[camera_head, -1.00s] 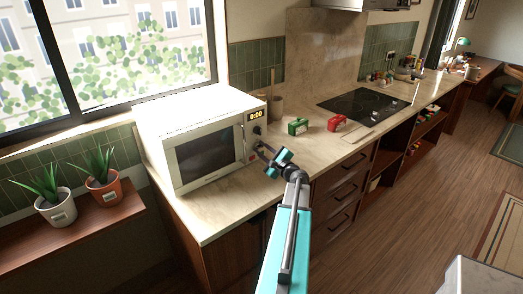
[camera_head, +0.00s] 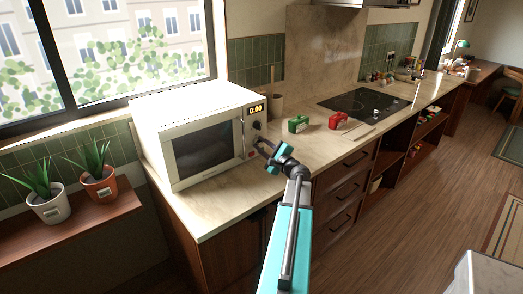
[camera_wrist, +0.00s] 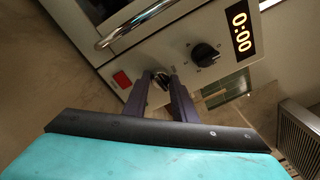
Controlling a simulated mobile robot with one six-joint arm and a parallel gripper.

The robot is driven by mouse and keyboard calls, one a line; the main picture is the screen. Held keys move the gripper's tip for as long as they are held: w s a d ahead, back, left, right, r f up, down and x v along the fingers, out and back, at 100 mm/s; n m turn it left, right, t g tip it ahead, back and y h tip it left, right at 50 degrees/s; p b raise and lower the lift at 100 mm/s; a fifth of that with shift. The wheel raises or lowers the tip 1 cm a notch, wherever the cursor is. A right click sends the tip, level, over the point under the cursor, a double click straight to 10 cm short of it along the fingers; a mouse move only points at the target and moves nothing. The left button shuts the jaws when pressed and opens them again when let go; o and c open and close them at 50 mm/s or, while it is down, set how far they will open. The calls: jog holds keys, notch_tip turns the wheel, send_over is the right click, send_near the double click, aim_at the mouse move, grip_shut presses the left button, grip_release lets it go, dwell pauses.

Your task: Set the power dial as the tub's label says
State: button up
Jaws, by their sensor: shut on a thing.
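The white microwave (camera_head: 205,143) stands on the counter, its door closed and its display (camera_wrist: 240,32) reading 0:00. In the wrist view an upper black dial (camera_wrist: 205,55) sits beside the display, clear of my gripper. A lower dial (camera_wrist: 161,79) sits between my gripper's (camera_wrist: 160,82) two dark fingers, which are shut on it; they partly hide it. Its markings cannot be read. In the head view my gripper (camera_head: 259,147) is at the right side of the microwave's front. I cannot make out a tub with a readable label.
A red button (camera_wrist: 121,79) and the door handle (camera_wrist: 140,22) are close to my fingers. A green box (camera_head: 298,125) and a red box (camera_head: 338,121) stand on the counter to the right. A cooktop (camera_head: 364,104) lies beyond. Two potted plants stand at left.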

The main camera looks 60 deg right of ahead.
jog(key=shift+n+b, duration=0.4)
jog(key=shift+b, duration=0.4)
jog(key=o, duration=1)
jog(key=shift+o, duration=0.2)
jog(key=b+v, duration=0.3)
jog(key=v, duration=1)
jog(key=shift+s+a+b, duration=0.1)
jog(key=shift+s+b, duration=0.2)
jog(key=shift+s, duration=0.1)
